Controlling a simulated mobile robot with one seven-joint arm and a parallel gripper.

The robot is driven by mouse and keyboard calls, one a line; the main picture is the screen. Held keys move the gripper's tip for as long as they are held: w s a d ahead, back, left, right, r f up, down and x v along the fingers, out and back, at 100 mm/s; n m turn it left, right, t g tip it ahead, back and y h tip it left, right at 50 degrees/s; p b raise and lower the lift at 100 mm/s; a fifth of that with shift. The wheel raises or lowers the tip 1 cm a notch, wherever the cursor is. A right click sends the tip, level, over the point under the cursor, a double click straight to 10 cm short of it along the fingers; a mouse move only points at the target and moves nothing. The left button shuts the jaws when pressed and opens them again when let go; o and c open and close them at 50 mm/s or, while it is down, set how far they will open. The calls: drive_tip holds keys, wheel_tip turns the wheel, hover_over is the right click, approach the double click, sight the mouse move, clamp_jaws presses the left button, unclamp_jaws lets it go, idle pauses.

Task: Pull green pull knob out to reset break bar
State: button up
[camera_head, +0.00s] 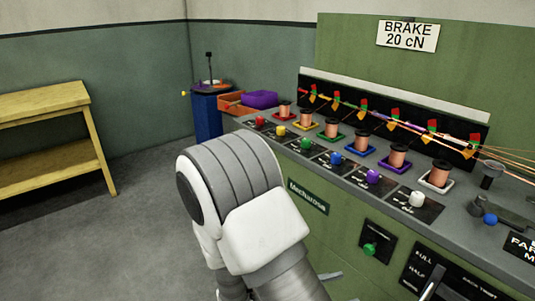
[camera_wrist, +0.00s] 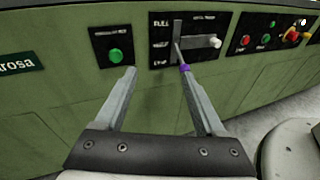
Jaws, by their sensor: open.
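The green pull knob (camera_head: 369,249) sits on a small black plate on the green front of the machine. It also shows in the wrist view (camera_wrist: 115,55), left of centre and standing clear in front of its plate. My gripper (camera_wrist: 157,70) is open and empty, with two grey fingers apart. In that picture the left fingertip lies just below and right of the knob, and the right fingertip is over the lever panel's lower edge. I see no contact with the knob. In the head view my arm hides most of the gripper.
A black lever panel (camera_wrist: 188,38) with a grey lever is right of the knob. Further right is a panel with several buttons (camera_wrist: 272,32). Copper spools (camera_head: 397,157) and coloured knobs line the machine top. A yellow wooden bench (camera_head: 50,130) stands at left, with open floor beside it.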

drive_tip(key=s+d+r+m+g+y, duration=0.2)
drive_tip(key=s+r+m+g+y, duration=0.4)
drive_tip(key=s+r+m+y, duration=0.65)
drive_tip(key=w+a+r+m+t+y+p, duration=0.1)
drive_tip(key=a+r+m+t+p, duration=0.1)
drive_tip(key=r+p, duration=0.8)
drive_tip(key=w+a+r+m+t+y+p, duration=0.1)
drive_tip(key=r+m+t+p, duration=0.3)
drive_tip(key=r+p, duration=0.5)
wheel_tip(320, 180, up, 8)
drive_tip(key=shift+w+a+m+t+y+p, duration=0.35)
drive_tip(key=shift+a+m+y, duration=0.1)
drive_tip(key=shift+m, duration=0.8)
drive_tip(key=c, duration=0.4)
drive_tip(key=shift+o, duration=0.2)
drive_tip(key=shift+d, duration=0.1)
